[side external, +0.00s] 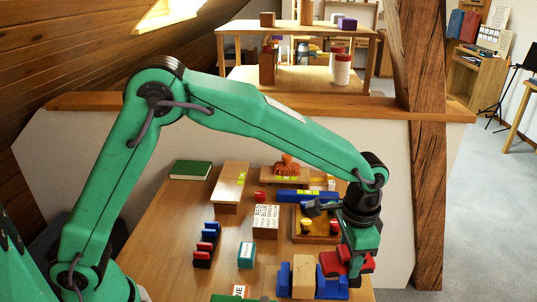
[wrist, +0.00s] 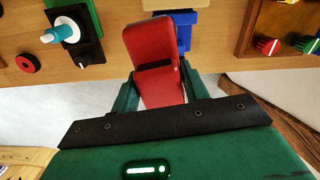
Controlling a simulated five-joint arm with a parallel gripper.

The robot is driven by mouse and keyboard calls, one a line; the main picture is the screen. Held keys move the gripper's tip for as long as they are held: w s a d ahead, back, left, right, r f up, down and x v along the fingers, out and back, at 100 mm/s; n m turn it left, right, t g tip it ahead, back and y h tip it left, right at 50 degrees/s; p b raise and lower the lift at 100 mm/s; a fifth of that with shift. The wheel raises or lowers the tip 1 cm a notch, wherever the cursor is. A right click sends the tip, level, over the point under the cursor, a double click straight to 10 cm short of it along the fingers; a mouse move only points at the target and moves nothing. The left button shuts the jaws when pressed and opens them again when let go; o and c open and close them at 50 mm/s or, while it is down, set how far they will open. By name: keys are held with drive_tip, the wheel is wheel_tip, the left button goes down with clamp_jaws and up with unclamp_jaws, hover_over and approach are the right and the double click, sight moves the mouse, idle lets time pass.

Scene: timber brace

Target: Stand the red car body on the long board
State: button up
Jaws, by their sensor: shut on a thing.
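My gripper (side external: 347,256) is at the front right in the side view, pointing down. It is shut on the red car body (side external: 332,266), which it holds near the right edge of the table. In the wrist view the red car body (wrist: 152,45) sits between the two green fingers (wrist: 160,88), its far end reaching over the table edge.
A tan block (side external: 303,276) stands between blue pieces (side external: 331,285) just left of my gripper. A wooden tray (side external: 316,238) with knobs is behind it. A printed box (side external: 265,220), a teal box (side external: 246,255) and a row of small blocks (side external: 206,244) stand farther left. A green book (side external: 190,170) lies at the back.

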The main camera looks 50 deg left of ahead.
drive_tip(key=w+a+r+n, duration=0.1)
drive_tip(key=w+a+n, duration=0.25)
drive_tip(key=a, duration=0.55)
drive_tip(key=w+a+r+n, duration=0.2)
drive_tip(key=w+a+n, duration=0.15)
drive_tip(key=a, duration=0.55)
drive_tip(key=n, duration=0.9)
hover_over(228, 177)
wheel_tip(228, 177, down, 5)
drive_tip(key=shift+r, duration=0.2)
drive_tip(key=shift+f, duration=2.05)
drive_tip(key=shift+f, duration=0.15)
drive_tip(key=o, duration=1)
